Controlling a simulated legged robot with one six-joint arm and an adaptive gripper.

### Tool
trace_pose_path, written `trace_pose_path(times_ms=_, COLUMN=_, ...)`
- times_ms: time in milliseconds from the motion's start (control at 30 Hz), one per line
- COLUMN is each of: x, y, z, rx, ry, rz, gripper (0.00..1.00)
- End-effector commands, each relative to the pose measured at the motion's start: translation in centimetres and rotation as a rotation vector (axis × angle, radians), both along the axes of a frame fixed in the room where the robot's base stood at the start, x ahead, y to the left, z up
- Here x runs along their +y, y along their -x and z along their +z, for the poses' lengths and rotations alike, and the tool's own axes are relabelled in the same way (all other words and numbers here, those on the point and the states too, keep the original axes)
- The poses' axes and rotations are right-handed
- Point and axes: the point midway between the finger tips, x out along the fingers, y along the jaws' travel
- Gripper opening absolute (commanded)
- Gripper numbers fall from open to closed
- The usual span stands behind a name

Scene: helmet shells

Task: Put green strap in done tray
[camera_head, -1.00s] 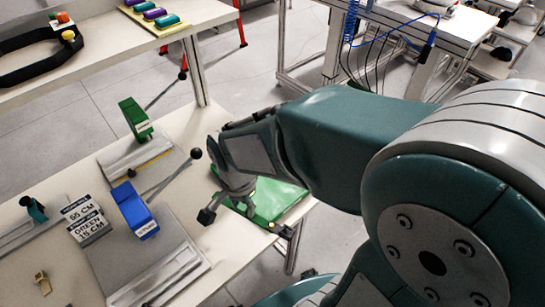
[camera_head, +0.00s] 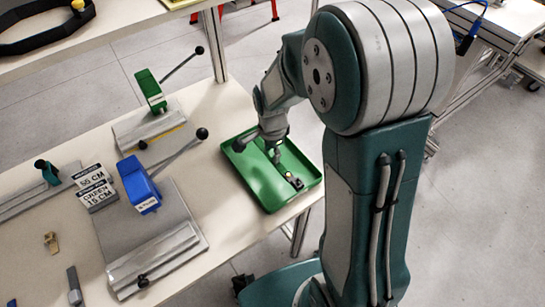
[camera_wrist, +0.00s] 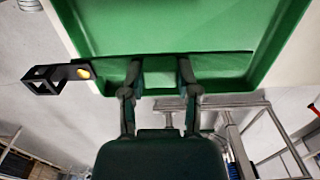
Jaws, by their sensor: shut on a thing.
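The green tray (camera_head: 262,196) sits at the right end of the table, and its green floor and wall fill the upper wrist view (camera_wrist: 180,25). My gripper (camera_head: 279,158) points down over the tray. In the wrist view my gripper (camera_wrist: 160,72) has its two fingers apart but closed on the green strap. The strap's black buckle end with a yellow spot (camera_wrist: 70,72) sticks out to the left; it shows small and dark in the head view (camera_head: 293,181). The green band blends with the tray, so I cannot tell whether it touches the tray.
A blue lever fixture (camera_head: 139,186) and a green lever fixture (camera_head: 150,90) stand left of the tray. Label cards (camera_head: 95,187), a brass clip (camera_head: 51,241) and a grey tool (camera_head: 74,286) lie farther left. A black band (camera_head: 40,45) lies on the upper shelf.

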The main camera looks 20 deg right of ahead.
Motion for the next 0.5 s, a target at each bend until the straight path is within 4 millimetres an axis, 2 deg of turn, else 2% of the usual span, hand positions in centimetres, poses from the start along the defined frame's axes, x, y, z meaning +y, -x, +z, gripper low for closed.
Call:
trace_pose_path(times_ms=100, x=-0.2, y=-1.3, z=-1.9, rx=0.003, ry=0.003, rz=0.001, gripper=0.0)
trace_pose_path(times_ms=200, x=-0.3, y=-2.0, z=-2.7, rx=0.002, ry=0.005, rz=0.002, gripper=0.0)
trace_pose_path(times_ms=367, x=-0.8, y=-2.7, z=-3.5, rx=0.0, ry=0.003, rz=0.003, gripper=0.0)
trace_pose_path(times_ms=500, x=-1.1, y=-2.8, z=-5.4, rx=0.004, ry=0.0, rz=0.002, gripper=0.0)
